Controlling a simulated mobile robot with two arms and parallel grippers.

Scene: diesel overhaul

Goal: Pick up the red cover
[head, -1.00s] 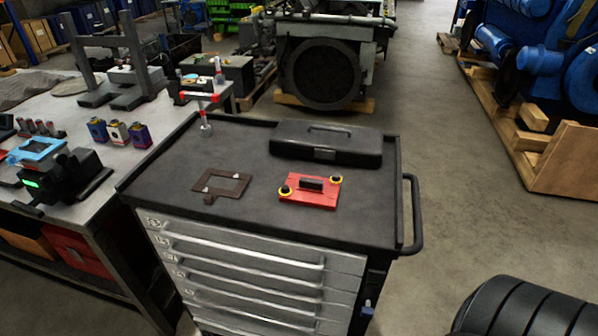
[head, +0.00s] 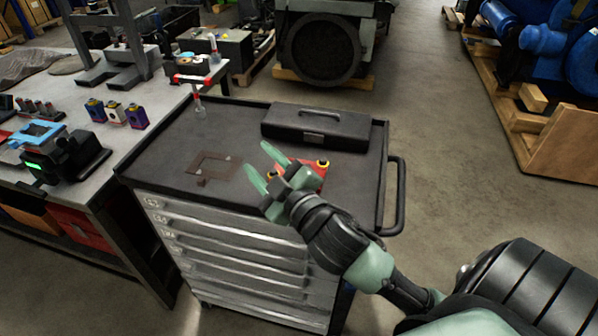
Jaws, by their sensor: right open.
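The red cover (head: 316,170) lies on the black top of the tool cabinet, right of the middle. One yellow-and-black knob shows at its far right corner; its black handle and left part are largely hidden behind my right gripper. My right gripper (head: 262,167) is open and empty, with its two pale green fingers pointing left and apart. In the picture it overlaps the cover's left and near side. I cannot tell its exact height above the cabinet top. My left gripper is not in view.
A brown flat frame (head: 214,167) lies left of the cover. A black toolbox (head: 318,128) sits behind it. The cabinet top (head: 165,160) has raised edges and a side handle (head: 398,195). A workbench (head: 150,92) with a black device (head: 72,157) stands at the left.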

